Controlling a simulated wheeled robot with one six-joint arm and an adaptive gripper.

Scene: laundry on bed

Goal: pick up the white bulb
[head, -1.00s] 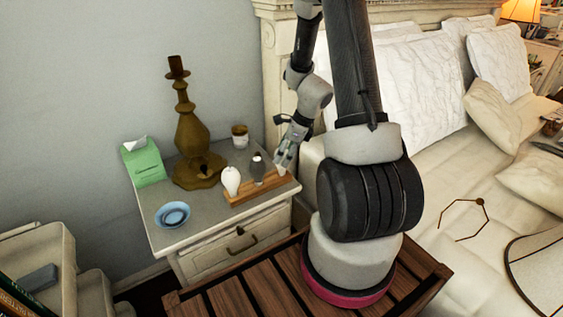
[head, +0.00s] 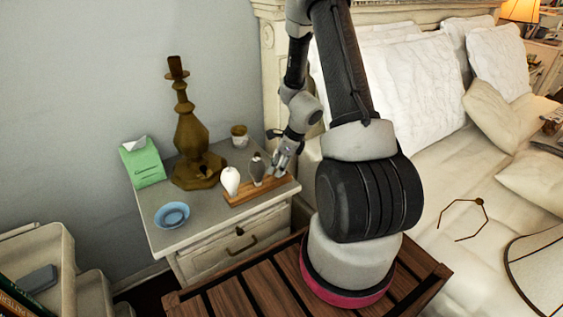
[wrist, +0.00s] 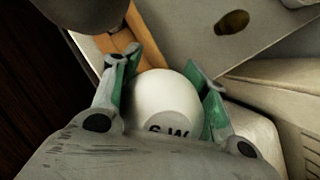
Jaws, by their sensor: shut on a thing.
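My gripper (head: 276,170) reaches down at the right end of the wooden holder (head: 237,199) on the nightstand. In the wrist view its green-lined fingers (wrist: 160,95) are closed on a white bulb (wrist: 165,98), one on each side. Dark lettering, apparently "6 W", shows on the bulb. The holder (wrist: 146,42) shows just behind the bulb; I cannot tell whether they touch. The held bulb is not clearly visible in the head view. Another white bulb (head: 230,181) stands at the holder's left end, and a dark grey bulb (head: 257,169) stands between it and my gripper.
The nightstand (head: 205,228) also carries a brown candlestick (head: 190,135), a green tissue box (head: 143,164), a blue bowl (head: 172,215) and a small jar (head: 239,136). The bed (head: 420,190) with pillows lies right. The dark bulb (wrist: 90,12) is close to my gripper.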

